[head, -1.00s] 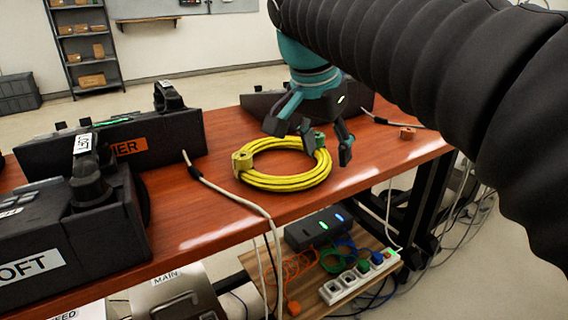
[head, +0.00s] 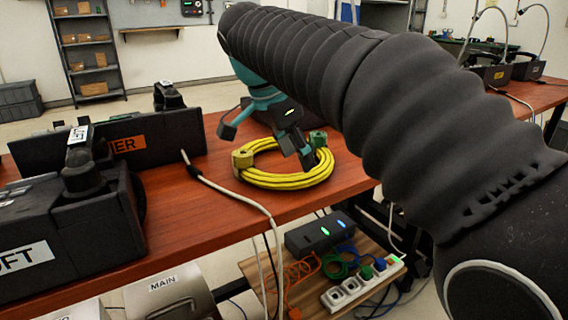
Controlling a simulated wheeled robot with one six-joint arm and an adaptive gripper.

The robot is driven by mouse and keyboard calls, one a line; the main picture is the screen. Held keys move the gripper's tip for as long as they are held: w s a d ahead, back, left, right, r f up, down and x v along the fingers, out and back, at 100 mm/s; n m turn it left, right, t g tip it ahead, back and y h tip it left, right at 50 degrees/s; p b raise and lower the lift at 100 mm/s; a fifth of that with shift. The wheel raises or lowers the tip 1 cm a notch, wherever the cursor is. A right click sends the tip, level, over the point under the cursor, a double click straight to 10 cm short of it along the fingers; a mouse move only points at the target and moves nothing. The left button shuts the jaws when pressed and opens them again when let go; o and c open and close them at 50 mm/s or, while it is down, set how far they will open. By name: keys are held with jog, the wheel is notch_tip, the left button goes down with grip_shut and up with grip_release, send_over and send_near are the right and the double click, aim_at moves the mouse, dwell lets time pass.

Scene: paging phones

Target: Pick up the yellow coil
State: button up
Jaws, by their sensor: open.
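The yellow coil (head: 287,181) lies flat on the red-brown wooden table (head: 222,219), near its front edge. It has a yellow block-like connector (head: 243,160) on its left side and a green one (head: 318,139) at its back right. My gripper (head: 266,148) is open and empty, tilted above the back of the coil. Its right finger hangs in front of the coil's inner right part, and its left finger is spread out to the upper left. I cannot tell whether the right finger touches the coil. Part of the coil's back is hidden behind the gripper.
Black paging phones (head: 60,225) stand at the left of the table. A pale cable (head: 232,203) runs across the table and over its front edge. Below, a shelf holds a power strip (head: 362,284) and a black box (head: 320,232). Bare tabletop lies left of the coil.

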jog(key=x, duration=0.2)
jog(key=d+b+x, duration=0.1)
jog(key=x, duration=0.1)
jog(key=shift+w, duration=0.2)
jog(key=shift+w+d+f, duration=0.15)
jog(key=shift+d+f, duration=0.05)
jog(key=shift+f, duration=0.4)
jog(key=shift+c, duration=0.2)
jog(key=shift+r, duration=0.1)
grip_shut()
